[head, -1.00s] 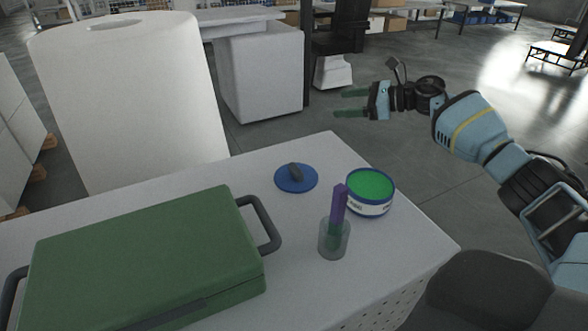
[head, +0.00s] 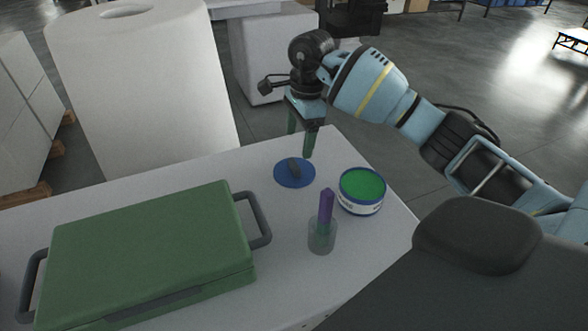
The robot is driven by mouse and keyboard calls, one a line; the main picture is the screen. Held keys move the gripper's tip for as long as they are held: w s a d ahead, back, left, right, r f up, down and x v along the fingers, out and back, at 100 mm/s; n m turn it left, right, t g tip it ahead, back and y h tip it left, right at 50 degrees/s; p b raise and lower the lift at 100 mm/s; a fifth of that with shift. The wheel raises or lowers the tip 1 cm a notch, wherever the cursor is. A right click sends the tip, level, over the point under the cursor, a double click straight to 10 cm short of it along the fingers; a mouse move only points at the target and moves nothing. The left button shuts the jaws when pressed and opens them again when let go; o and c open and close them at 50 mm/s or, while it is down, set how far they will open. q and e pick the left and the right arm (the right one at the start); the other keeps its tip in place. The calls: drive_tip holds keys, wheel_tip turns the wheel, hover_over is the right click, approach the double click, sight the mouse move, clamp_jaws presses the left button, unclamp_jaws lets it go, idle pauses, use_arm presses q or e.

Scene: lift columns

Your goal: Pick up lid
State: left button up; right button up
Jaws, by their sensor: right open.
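The lid (head: 285,178) is a round blue disc with a dark grey upright handle. It lies flat on the white table near its far edge. My right gripper (head: 300,145) points downward above the far side of the lid, with its two green fingers apart and nothing between them. The fingertips appear just above and behind the lid's handle; the exact height is hard to tell. A round tub (head: 361,190) with a white label, blue rim and green top surface stands to the right of the lid. My left gripper is not in view.
A clear cup (head: 321,240) holding a purple stick stands in front of the tub. A large green case (head: 150,250) with grey handles fills the table's left side. A big white roll (head: 140,90) stands behind the table. The white table (head: 200,178) is bare around the lid.

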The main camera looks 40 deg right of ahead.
sight(294, 163)
drive_tip(key=shift+w+a+f+p, duration=0.1)
drive_tip(key=shift+a+f, duration=0.05)
drive_tip(key=shift+f, duration=1.05)
drive_tip(key=shift+w+a+f+p, duration=0.1)
drive_tip(key=shift+a+f, duration=0.05)
drive_tip(key=shift+f, duration=1)
drive_tip(key=shift+w+a+f+p, duration=0.1)
drive_tip(key=shift+a+f, duration=0.05)
drive_tip(key=shift+f, duration=1.05)
drive_tip(key=c, duration=1.1)
drive_tip(key=shift+o, duration=0.2)
drive_tip(key=shift+r, duration=0.15)
wheel_tip(294, 163, up, 10)
drive_tip(key=shift+s, duration=0.15)
